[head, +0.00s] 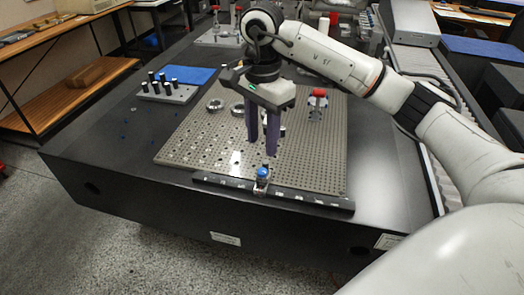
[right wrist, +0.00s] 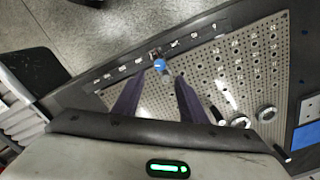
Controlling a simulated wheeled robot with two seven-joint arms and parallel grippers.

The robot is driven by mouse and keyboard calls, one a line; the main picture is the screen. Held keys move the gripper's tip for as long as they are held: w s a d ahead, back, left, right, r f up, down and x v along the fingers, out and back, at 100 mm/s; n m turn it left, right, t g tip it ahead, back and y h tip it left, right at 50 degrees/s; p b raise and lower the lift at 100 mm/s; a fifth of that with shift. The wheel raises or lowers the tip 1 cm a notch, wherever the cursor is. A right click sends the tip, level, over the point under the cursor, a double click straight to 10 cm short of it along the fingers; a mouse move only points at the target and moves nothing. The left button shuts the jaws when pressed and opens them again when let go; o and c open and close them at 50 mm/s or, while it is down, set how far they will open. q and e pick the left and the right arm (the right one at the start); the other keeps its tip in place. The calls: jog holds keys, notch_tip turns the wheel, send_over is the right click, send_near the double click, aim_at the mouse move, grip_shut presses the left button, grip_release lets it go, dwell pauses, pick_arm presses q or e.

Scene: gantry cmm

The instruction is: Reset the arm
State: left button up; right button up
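My right arm (head: 330,65) comes in from the right and reaches over the perforated plate. My right gripper (head: 261,147) points down above the front part of the plate, with its two purple fingers apart and nothing between them. In the right wrist view, the open fingers (right wrist: 159,77) frame a small blue-topped part (right wrist: 160,64) beyond their tips. That part (head: 262,173) sits at the dark rail along the plate's front edge, apart from the fingers. My left gripper is in neither view.
The grey perforated plate (head: 215,150) lies on a black table (head: 130,150). Metal rings (head: 215,105) and a red-topped fixture (head: 318,97) stand on it. A block with black pegs (head: 168,91) and a blue mat (head: 190,74) are at the left. The table's front left is mostly clear.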

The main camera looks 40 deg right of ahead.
jog(key=shift+r, duration=0.8)
